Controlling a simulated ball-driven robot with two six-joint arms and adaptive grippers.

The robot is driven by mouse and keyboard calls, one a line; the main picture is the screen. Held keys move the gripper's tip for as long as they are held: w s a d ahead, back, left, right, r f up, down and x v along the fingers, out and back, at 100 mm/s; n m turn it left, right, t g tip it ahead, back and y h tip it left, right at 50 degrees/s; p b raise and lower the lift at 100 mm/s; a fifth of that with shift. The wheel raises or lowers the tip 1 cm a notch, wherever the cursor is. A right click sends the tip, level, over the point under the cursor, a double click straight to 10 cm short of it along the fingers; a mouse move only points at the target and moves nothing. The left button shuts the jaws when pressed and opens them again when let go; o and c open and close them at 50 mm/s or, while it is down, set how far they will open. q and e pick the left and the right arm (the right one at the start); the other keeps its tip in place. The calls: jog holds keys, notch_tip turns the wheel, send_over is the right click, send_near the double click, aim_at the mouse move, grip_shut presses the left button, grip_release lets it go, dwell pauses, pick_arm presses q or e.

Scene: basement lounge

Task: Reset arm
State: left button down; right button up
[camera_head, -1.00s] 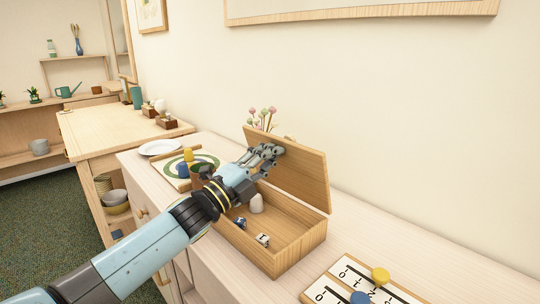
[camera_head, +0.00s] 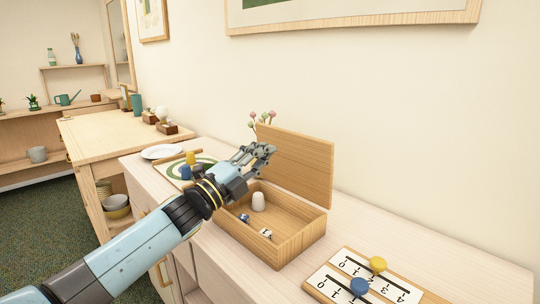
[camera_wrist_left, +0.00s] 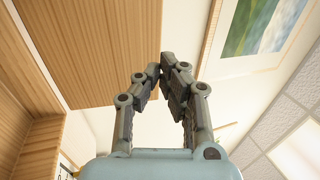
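My left gripper (camera_head: 262,152) is above the wooden box (camera_head: 283,247), in front of its raised lid (camera_head: 305,165). It also shows in the left wrist view (camera_wrist_left: 163,68), where its fingertips meet with nothing between them. In that view the lid's wood panel (camera_wrist_left: 95,45) is beyond the fingers at upper left. The box is open. It holds a white rounded piece (camera_head: 258,202), a blue die (camera_head: 245,218) and a white die (camera_head: 266,233). My right gripper is not in view.
A number board (camera_head: 330,283) with a yellow knob (camera_head: 378,263) and a blue knob (camera_head: 359,286) lies at right front. A green ringed board (camera_head: 206,162), white plate (camera_head: 161,152) and flowers (camera_head: 262,117) are behind the arm. The wall closes the back.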

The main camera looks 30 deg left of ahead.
pick_arm(q)
jog(key=s+a+f+n+g+y+b, duration=0.1)
jog(key=s+f+n+g+y, duration=0.3)
jog(key=s+f+n, duration=0.3)
jog(key=s+a+f+n+g+y, duration=0.1)
jog(key=s+f+n+g+y, duration=0.35)
jog(key=s+n, duration=0.4)
jog(key=s+d+f+n+g, duration=0.2)
jog(key=s+n+g, duration=0.15)
jog(key=s, duration=0.75)
jog(key=s+d+f+n+g, duration=0.25)
jog(key=s+g, duration=0.25)
jog(key=s, duration=0.5)
jog(key=s+a+f+g, duration=0.1)
jog(key=a+f, duration=0.1)
jog(key=f, duration=1.1)
jog(key=s+a+f, duration=0.1)
jog(key=f, duration=1.2)
jog(key=s+a+f+g, duration=0.1)
jog(key=s+f, duration=1.5)
jog(key=s, duration=0.2)
jog(key=shift+s+a+g+h, duration=0.15)
jog(key=shift+a+g+h, duration=0.05)
jog(key=shift+g+h, duration=0.15)
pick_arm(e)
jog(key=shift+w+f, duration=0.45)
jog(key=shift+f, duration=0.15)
